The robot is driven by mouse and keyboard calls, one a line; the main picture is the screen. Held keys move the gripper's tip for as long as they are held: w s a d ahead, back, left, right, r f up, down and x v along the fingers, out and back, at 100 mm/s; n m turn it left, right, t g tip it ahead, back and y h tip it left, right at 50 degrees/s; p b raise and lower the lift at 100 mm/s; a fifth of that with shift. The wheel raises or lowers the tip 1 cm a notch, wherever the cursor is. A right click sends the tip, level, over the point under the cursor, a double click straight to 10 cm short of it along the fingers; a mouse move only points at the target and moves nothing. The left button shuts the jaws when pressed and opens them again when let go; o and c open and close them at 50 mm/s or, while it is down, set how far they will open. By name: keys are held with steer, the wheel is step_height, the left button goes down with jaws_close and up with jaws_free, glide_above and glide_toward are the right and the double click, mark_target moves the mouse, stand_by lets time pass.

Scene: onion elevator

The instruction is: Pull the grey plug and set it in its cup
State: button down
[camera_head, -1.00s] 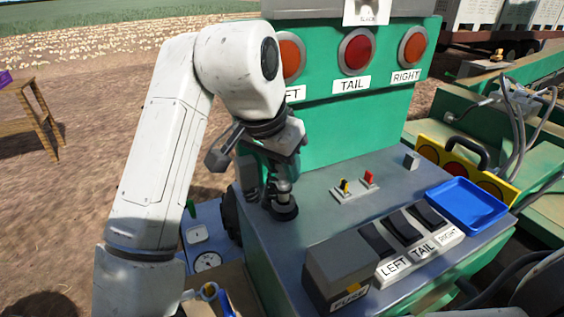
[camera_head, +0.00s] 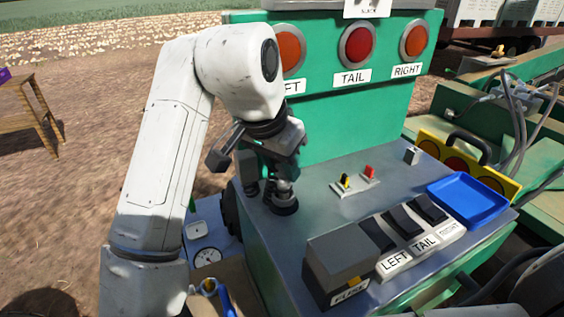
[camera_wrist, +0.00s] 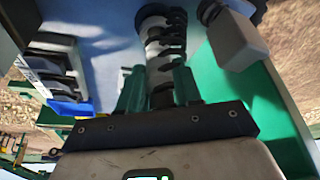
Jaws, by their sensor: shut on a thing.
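The grey plug (camera_head: 283,200) stands upright on the console top, with a dark round base around its foot. My gripper (camera_head: 268,178) is at its upper part, and the fingers are partly hidden by the wrist in the head view. In the wrist view, the green fingers of my gripper (camera_wrist: 160,92) are closed on either side of the ribbed dark-and-grey plug (camera_wrist: 160,45). I cannot make out a cup for the plug with certainty.
The console has a fuse box (camera_head: 345,265), rocker switches (camera_head: 403,222), two small toggles (camera_head: 356,180) and a blue tray (camera_head: 468,200). A green panel with round lamps (camera_head: 357,47) rises behind. In the wrist view, a pale grey block (camera_wrist: 235,40) is close right of the plug.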

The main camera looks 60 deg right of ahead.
steer(key=shift+f+b, duration=0.4)
steer(key=shift+f, duration=0.35)
stand_by(0.5)
steer(key=c, duration=0.7)
jaws_free()
steer(key=shift+o, duration=0.4)
steer(key=o, duration=0.3)
steer(key=shift+o, duration=0.2)
steer(key=shift+r, duration=0.15)
steer(key=shift+r+p, duration=3.35)
steer(key=shift+r, duration=0.1)
